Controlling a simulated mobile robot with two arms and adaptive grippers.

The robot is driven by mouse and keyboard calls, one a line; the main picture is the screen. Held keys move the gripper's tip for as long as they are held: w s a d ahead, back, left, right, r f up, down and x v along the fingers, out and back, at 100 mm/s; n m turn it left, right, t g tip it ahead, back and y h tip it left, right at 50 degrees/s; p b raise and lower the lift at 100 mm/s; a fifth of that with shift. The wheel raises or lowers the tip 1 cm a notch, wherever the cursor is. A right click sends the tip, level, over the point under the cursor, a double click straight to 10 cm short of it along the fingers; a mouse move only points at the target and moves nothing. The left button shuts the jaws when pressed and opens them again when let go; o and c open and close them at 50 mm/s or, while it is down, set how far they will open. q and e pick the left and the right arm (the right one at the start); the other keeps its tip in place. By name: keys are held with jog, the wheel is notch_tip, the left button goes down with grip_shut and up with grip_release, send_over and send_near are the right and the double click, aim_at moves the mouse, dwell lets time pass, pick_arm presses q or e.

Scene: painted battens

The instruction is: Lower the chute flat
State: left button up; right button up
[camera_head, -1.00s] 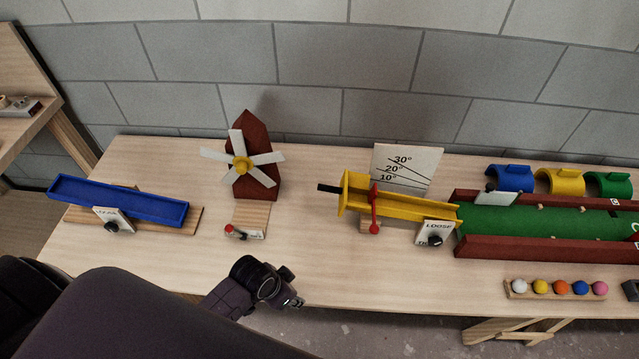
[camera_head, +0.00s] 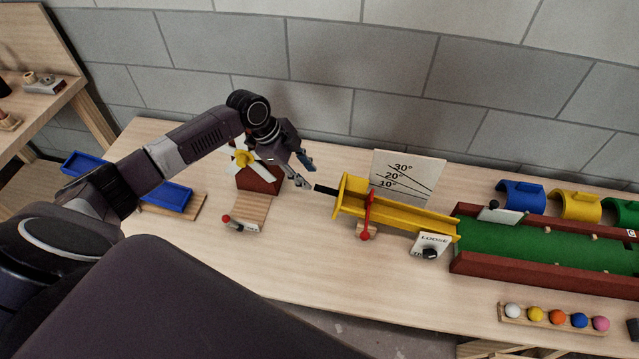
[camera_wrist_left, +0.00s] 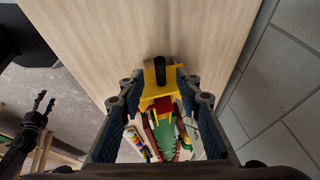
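The yellow chute (camera_head: 410,214) stands in front of a white angle board (camera_head: 408,172) marked 10°, 20° and 30°. Its right end meets the green lane, and a black handle (camera_head: 325,190) sticks out of its left end. Its exact tilt is hard to read. A red lever (camera_head: 367,215) crosses it. My left gripper (camera_head: 306,172) is open and empty, just left of the handle and apart from it. In the left wrist view the handle (camera_wrist_left: 160,70) lies ahead between the spread fingers. My right gripper (camera_wrist_left: 44,102) shows small there, its fingers apart.
A black knob (camera_head: 430,253) sits on a plate reading LOOSE. The windmill (camera_head: 262,178) is partly hidden behind my left arm. The green lane (camera_head: 540,238) has red-brown walls. A ball rack (camera_head: 548,318) lies at the front right.

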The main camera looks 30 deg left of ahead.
aim_at(317, 186)
pick_arm(q)
jog(key=p+x, duration=0.1)
jog(key=x, duration=0.5)
jog(key=shift+w+d+f, duration=0.1)
jog(key=shift+d+f, duration=0.05)
jog(key=shift+f, duration=0.15)
grip_shut()
